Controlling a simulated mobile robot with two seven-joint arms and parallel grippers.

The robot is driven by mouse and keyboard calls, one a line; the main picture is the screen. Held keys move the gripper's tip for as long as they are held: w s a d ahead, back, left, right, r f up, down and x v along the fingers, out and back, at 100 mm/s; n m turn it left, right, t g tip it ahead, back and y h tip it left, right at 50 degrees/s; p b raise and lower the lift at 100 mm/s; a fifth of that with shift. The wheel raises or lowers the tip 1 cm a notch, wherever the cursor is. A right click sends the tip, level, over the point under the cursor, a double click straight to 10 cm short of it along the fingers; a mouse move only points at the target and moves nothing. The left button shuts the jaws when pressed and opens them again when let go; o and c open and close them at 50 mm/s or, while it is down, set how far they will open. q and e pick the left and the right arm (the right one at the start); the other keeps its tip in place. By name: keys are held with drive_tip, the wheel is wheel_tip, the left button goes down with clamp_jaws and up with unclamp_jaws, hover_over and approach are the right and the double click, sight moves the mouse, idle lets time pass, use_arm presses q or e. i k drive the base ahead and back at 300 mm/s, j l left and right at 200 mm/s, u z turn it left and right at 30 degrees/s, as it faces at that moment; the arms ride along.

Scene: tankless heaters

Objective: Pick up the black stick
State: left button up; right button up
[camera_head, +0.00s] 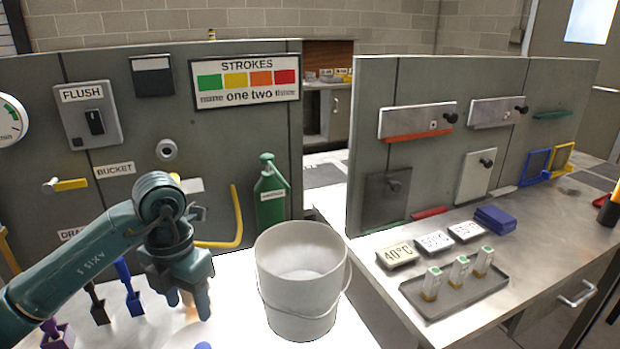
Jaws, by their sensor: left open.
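The black stick (97,305) stands upright on the white bench at the lower left, in a row between a purple stick (55,332) and a blue stick (130,290). My left gripper (187,302) is open and points down, to the right of the blue stick and apart from the black one. Nothing shows between its fingers. My right gripper is not in view.
A white bucket (298,290) stands to the right of my left gripper. A green bottle (270,195) and a yellow pipe (236,215) are behind. A grey tray (455,305) with several small bottles lies on the right bench. A grey panel (245,130) rises at the back.

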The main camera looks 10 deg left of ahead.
sight(90, 288)
drive_tip(key=k, duration=1)
